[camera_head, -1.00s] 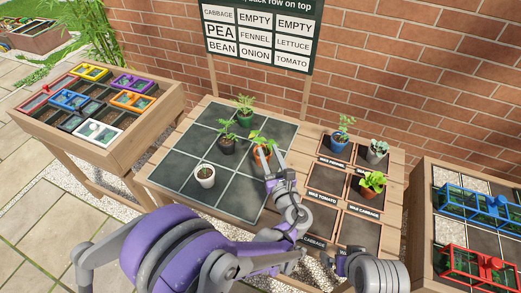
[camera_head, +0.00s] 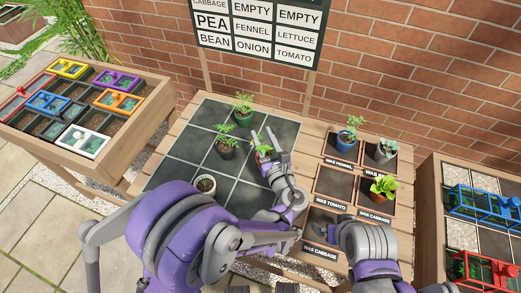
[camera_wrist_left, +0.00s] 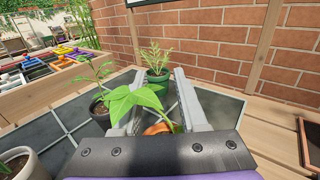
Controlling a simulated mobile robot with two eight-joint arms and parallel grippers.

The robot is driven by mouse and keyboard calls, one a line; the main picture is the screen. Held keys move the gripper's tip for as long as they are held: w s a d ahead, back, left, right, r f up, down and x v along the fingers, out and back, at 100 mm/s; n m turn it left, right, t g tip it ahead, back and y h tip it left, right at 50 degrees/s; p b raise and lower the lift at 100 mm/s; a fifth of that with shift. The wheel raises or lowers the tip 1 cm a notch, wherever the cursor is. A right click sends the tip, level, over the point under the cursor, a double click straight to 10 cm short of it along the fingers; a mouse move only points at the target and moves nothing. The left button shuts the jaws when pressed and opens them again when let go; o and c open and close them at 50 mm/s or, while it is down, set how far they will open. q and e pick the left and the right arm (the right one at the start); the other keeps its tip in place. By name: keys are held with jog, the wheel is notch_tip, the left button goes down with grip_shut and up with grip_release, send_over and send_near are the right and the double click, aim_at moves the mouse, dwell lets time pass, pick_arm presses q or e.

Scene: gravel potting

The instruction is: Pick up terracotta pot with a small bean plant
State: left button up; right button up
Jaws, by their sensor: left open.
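The terracotta pot (camera_head: 263,157) with a small, broad-leaved bean plant stands on the dark tiled table mat. In the left wrist view, its orange rim (camera_wrist_left: 157,129) shows between the fingers, and a large green leaf (camera_wrist_left: 132,100) hides part of it. My left gripper (camera_head: 270,140) is open, with its fingers reaching along both sides of the pot and plant. Whether either finger touches the pot cannot be told.
A green pot (camera_head: 243,119) stands behind, a dark pot (camera_head: 226,152) to the left and a white pot (camera_head: 205,186) front left. Labelled squares at right hold a blue pot (camera_head: 346,136) and other plants. A sign (camera_head: 258,32) stands behind.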

pick_arm(q)
jog(key=shift+w+a, duration=0.15)
jog(key=shift+w, duration=0.25)
jog(key=shift+s+r, duration=0.1)
jog(key=shift+s, duration=0.2)
jog(key=shift+c, duration=0.2)
grip_shut()
dwell(0.7)
